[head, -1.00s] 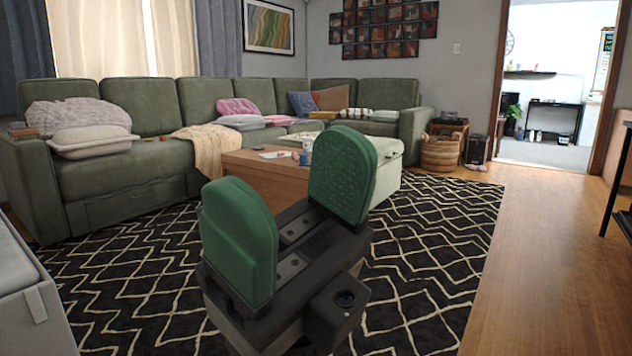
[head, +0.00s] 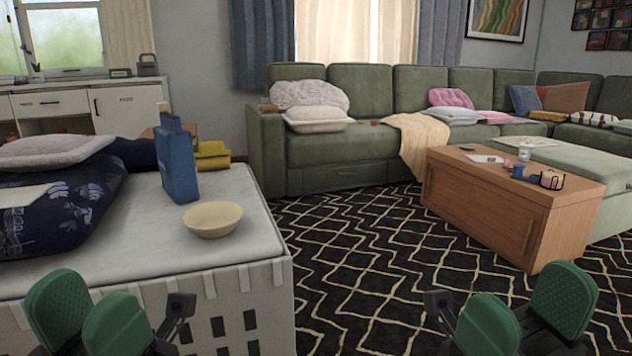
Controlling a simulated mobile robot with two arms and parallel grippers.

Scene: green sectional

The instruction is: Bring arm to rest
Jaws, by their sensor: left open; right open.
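My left gripper (head: 92,316) shows at the lower left of the head view, its two green finger pads apart with nothing between them. It is in front of the near side of the white bed-like platform. My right gripper (head: 524,315) shows at the lower right, also open and empty, in front of the patterned rug. Both are low in the view and hold nothing. Most of both arms is outside the picture.
A white platform (head: 258,222) on the left bears a cream bowl (head: 212,219), a blue bag-like object (head: 177,165) and pillows. A wooden coffee table (head: 490,205) stands right, before a green sectional (head: 345,161). The black rug (head: 360,265) between is clear.

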